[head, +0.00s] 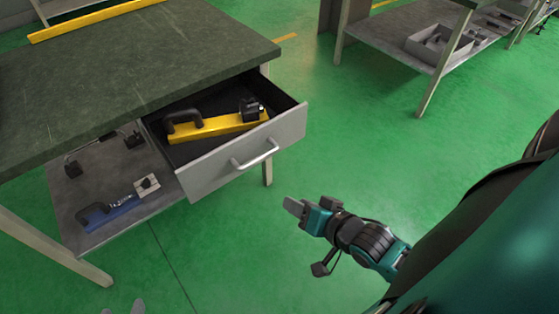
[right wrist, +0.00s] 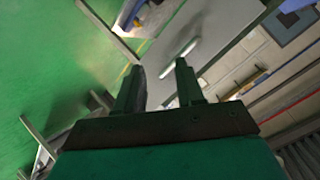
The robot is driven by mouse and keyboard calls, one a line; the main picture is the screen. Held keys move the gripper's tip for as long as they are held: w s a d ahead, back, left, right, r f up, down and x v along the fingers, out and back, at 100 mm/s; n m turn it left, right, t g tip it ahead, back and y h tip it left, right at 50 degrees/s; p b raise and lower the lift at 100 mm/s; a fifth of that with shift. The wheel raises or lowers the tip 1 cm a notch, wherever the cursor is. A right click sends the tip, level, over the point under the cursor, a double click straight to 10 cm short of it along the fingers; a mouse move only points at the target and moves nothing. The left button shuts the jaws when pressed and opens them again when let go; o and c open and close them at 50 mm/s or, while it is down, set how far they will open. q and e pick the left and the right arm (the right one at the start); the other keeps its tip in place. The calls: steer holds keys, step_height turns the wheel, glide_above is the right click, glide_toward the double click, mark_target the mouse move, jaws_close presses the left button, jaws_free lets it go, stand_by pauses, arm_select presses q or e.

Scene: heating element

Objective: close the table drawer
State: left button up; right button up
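The table drawer (head: 245,150) stands pulled out from under the dark green tabletop (head: 120,75). Its grey front has a light bar handle (head: 255,155). Inside lies a yellow tool with black parts (head: 215,125). My right gripper (head: 292,207) is in front of the drawer, below and to the right of the handle, apart from it. In the right wrist view its two fingers (right wrist: 158,85) are spread with nothing between them, and the handle (right wrist: 178,58) shows beyond them. My left gripper (head: 138,306) may be the small grey tips at the bottom edge, mostly cut off.
A lower shelf (head: 75,195) under the table holds a blue tool (head: 118,206). A yellow bar (head: 95,18) lies on the tabletop. A second table (head: 400,40) with a grey bin (head: 437,42) stands at the back right. The green floor before the drawer is clear.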

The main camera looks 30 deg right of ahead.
steer(key=d+m+b, duration=0.1)
steer(key=m, duration=0.1)
steer(key=d+m, duration=0.2)
steer(key=m, duration=0.1)
steer(key=w+d+m+t+b, duration=0.1)
steer(key=d+m, duration=0.1)
steer(key=m, duration=0.1)
steer(key=shift+r+b, duration=0.25)
steer(key=shift+b, duration=0.05)
steer(key=c, duration=0.6)
steer(key=shift+w+d+r+m+t, duration=0.2)
steer(key=shift+d+r+m+t, duration=0.15)
steer(key=shift+m, duration=0.65)
jaws_close()
arm_select(q)
steer(key=shift+h, duration=0.3)
steer(key=shift+w+d+f+b, duration=0.2)
steer(key=shift+d+f+b, duration=0.05)
steer(key=shift+f+b, duration=0.45)
steer(key=shift+w+d+f+b, duration=0.2)
steer(key=shift+d+f+b, duration=0.1)
steer(key=shift+f+b, duration=0.35)
steer(key=shift+w+d+f+b, duration=0.25)
steer(key=shift+f+b, duration=0.3)
steer(key=shift+f, duration=0.2)
arm_select(e)
steer(key=r+x, duration=0.1)
steer(key=x, duration=1.2)
steer(key=shift+w+r, duration=0.3)
steer(key=shift+w, duration=0.15)
